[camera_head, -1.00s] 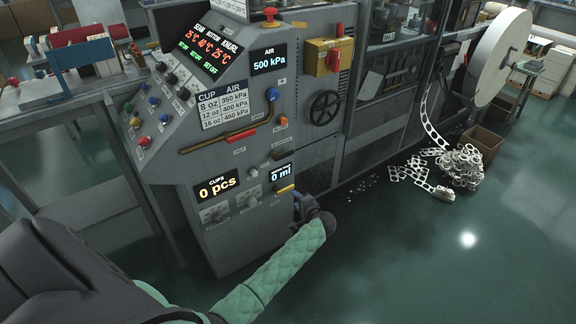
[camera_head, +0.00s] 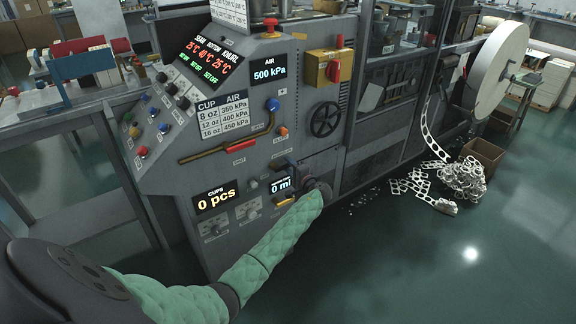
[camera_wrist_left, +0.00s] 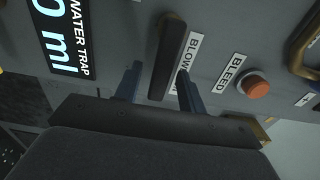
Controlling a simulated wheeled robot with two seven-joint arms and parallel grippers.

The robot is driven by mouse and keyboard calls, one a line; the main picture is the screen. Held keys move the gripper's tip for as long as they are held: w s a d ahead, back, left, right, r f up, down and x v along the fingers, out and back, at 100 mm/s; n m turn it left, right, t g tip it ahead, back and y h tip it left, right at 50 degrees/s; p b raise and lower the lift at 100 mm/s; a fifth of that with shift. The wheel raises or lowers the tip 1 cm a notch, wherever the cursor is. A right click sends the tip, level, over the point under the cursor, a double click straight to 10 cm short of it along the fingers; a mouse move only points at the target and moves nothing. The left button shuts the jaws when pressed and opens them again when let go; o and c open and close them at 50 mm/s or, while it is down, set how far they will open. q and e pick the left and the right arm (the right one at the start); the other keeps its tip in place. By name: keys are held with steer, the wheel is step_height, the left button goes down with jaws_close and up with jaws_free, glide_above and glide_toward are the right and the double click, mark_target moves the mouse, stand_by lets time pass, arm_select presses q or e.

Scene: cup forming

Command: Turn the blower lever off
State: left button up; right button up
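The blower lever (camera_wrist_left: 170,55) is a dark bar on the grey machine panel in the left wrist view, beside a label partly hidden that starts "BLOW". It stands close to upright in that picture, slightly slanted. My left gripper (camera_wrist_left: 159,74) is open, with one finger on each side of the lever's lower part. Gaps show between the fingers and the lever; whether the tips touch the panel I cannot tell. In the head view my left arm in its green sleeve reaches the panel beside the water trap display (camera_head: 282,186), and the hand hides part of that area. My right gripper is not in view.
An orange bleed button (camera_wrist_left: 254,86) sits right of the lever. A red-handled brass pipe valve (camera_head: 242,146), a black handwheel (camera_head: 325,115) and a yellow switch box (camera_head: 328,68) are on the panel. Scrap strips (camera_head: 461,180) lie on the floor at right.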

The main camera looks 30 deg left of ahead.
arm_select(q)
steer(key=shift+w+a, duration=0.1)
steer(key=shift+a, duration=0.3)
steer(key=shift+c, duration=0.4)
jaws_close()
